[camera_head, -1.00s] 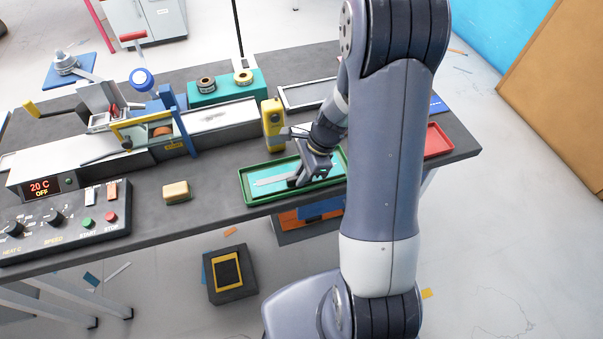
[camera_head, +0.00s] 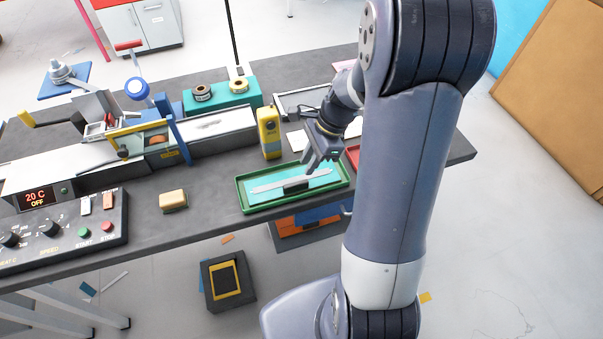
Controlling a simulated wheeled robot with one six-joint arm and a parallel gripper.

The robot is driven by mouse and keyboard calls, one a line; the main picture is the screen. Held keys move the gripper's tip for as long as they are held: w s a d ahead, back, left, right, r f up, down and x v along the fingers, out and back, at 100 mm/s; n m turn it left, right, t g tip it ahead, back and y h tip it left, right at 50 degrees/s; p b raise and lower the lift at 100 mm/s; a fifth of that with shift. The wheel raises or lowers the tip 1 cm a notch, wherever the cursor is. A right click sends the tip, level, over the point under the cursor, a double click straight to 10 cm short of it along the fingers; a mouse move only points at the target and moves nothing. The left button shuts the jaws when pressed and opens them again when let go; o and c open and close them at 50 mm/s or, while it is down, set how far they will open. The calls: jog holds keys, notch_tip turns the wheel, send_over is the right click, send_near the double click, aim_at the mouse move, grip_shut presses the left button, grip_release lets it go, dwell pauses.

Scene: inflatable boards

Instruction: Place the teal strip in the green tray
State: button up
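The teal strip (camera_head: 322,181) lies flat inside the green tray (camera_head: 242,197), near the table's front edge. A pale grey band runs along the strip, and a small black block (camera_head: 296,187) sits on its middle. My gripper (camera_head: 319,162) is above the back right part of the tray, pointing down. Its fingers look spread apart with nothing between them, and it appears clear of the strip.
A yellow upright device (camera_head: 268,133) stands just behind the tray. A grey-rimmed tray (camera_head: 285,107) and a partly hidden red tray (camera_head: 353,153) are near my arm.

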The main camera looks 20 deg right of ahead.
jog(key=shift+v, duration=2.05)
